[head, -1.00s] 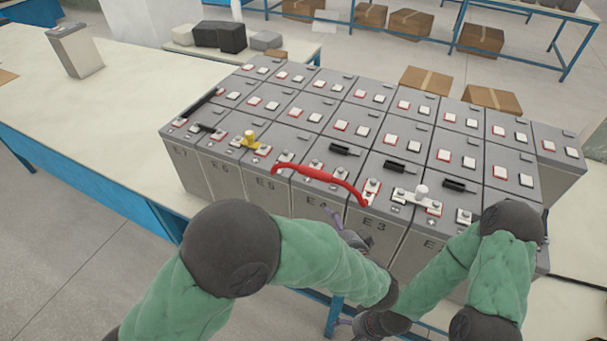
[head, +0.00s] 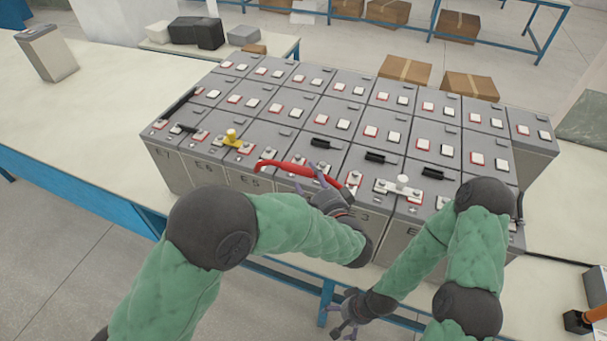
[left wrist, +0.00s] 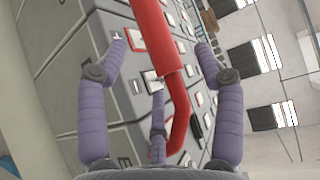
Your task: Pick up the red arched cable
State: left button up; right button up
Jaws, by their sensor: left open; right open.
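The red arched cable (head: 288,166) lies across the front row of grey batteries, spanning from near E5 toward E3. Its right part is partly hidden behind my left gripper (head: 316,180), which is at the cable over the front edge of the batteries. In the left wrist view the red cable (left wrist: 172,75) runs between the spread purple fingers of my left gripper (left wrist: 160,45), which is open around it. I cannot tell whether any finger touches it. My right gripper (head: 343,318) is low in front of the batteries, away from the cable, and open.
A yellow-knobbed connector (head: 232,138) sits left of the cable, and a white-knobbed bar (head: 400,186) sits to its right. Black terminal pieces (head: 320,144) lie on the batteries behind. The pale tabletop (head: 90,110) at left is mostly clear.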

pick_arm(q)
jog(key=shift+x, duration=1.15)
grip_shut()
